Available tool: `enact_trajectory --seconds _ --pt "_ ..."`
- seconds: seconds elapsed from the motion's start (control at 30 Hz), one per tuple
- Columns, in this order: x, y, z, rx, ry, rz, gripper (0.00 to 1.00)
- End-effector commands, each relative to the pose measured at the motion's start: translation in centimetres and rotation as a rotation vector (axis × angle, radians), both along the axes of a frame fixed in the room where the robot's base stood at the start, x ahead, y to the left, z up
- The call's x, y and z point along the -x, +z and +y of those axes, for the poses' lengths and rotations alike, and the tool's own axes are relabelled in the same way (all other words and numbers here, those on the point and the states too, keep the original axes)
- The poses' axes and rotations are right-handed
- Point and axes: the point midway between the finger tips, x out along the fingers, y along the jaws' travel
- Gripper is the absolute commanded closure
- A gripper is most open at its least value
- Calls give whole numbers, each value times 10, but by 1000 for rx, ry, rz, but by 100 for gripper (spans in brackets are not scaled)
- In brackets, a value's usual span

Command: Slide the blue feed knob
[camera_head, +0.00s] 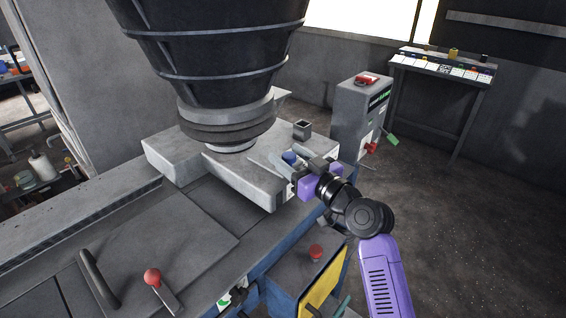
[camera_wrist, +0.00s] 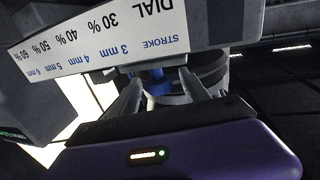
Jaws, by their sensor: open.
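The blue feed knob (camera_head: 289,157) stands on the grey feeder housing below the black hopper in the head view. In the wrist view a blue part of the knob (camera_wrist: 155,84) shows between my two fingers, partly hidden by them. My gripper (camera_head: 288,171) is open, with its fingers close to the knob and pointing at it from the right. In the wrist view the fingers of my gripper (camera_wrist: 160,82) stand apart on either side of the blue part. I cannot tell whether they touch it.
A white scale label (camera_wrist: 100,45) with "DIAL" and "STROKE" markings is close to my fingers. The black hopper (camera_head: 210,45) rises behind the knob. A red-topped lever (camera_head: 153,278) is front left. A grey control cabinet (camera_head: 357,115) stands at right.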

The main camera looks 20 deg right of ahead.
Motion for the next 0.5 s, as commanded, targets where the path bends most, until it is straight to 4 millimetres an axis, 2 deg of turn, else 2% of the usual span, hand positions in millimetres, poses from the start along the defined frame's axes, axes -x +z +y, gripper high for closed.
enact_trajectory --seconds 0.5 --pt "44 -1 -14 -1 -2 0 46"
